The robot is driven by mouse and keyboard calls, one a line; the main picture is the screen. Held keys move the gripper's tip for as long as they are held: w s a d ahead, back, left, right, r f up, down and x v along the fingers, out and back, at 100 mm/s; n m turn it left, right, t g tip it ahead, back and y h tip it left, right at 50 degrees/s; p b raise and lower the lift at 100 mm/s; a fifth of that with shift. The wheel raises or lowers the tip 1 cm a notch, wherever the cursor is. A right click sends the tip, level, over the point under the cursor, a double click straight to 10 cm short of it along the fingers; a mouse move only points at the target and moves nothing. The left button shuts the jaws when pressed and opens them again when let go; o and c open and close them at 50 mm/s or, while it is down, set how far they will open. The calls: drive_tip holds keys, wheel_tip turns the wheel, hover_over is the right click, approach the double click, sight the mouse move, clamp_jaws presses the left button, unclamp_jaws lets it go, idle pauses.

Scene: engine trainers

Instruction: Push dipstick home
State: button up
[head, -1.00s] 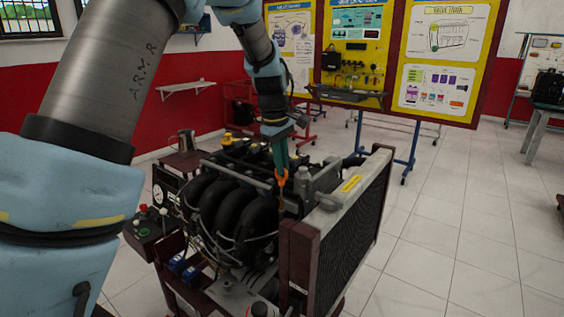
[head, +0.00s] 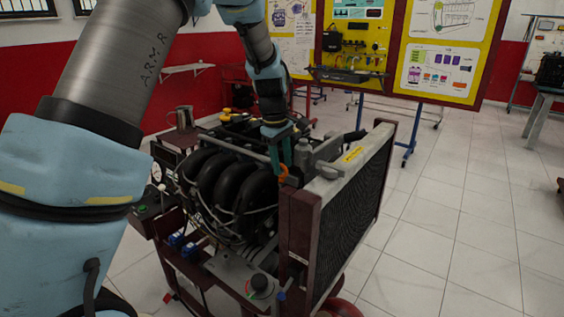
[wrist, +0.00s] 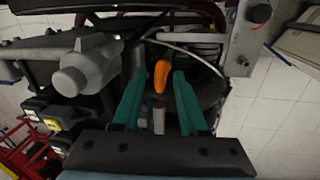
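The dipstick's orange handle (head: 283,172) shows just below my gripper, between the black intake pipes and the radiator. In the wrist view the orange handle (wrist: 160,76) lies between the two green fingertips, with a gap on each side. My gripper (head: 283,152) points down over the engine. In the wrist view my gripper (wrist: 161,78) is open, its fingers apart. A pale rod or tube (wrist: 159,120) shows between the fingers. How far the dipstick sits in its tube is hidden.
The radiator (head: 350,205) stands close to the right of my gripper. Black intake pipes (head: 225,185) lie to the left. A grey cylindrical part (wrist: 85,70) is left of the fingers in the wrist view. The floor (head: 450,220) to the right is clear.

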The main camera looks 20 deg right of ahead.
drive_tip(key=shift+r, duration=0.1)
wheel_tip(320, 180, up, 10)
drive_tip(key=a+b, duration=0.1)
drive_tip(key=b, duration=0.1)
drive_tip(key=shift+s+a+r, duration=0.25)
drive_tip(key=shift+s+a, duration=0.1)
drive_tip(key=shift+s, duration=0.05)
idle(0.3)
drive_tip(key=a+f+m, duration=0.1)
drive_tip(key=a+f, duration=0.2)
drive_tip(key=a, duration=0.7)
drive_tip(key=a+f+m, duration=0.1)
drive_tip(key=a+f, duration=0.1)
drive_tip(key=a, duration=0.7)
drive_tip(key=s+a+f+m, duration=0.2)
drive_tip(key=s+a+f, duration=0.1)
drive_tip(key=s+a, duration=0.2)
drive_tip(key=s+a+f+m+y, duration=0.1)
drive_tip(key=s+a+f, duration=0.2)
drive_tip(key=a, duration=0.7)
drive_tip(key=s, duration=0.2)
drive_tip(key=shift+s+m+t+y, duration=0.3)
drive_tip(key=shift+m+t, duration=0.1)
drive_tip(key=shift+a, duration=0.1)
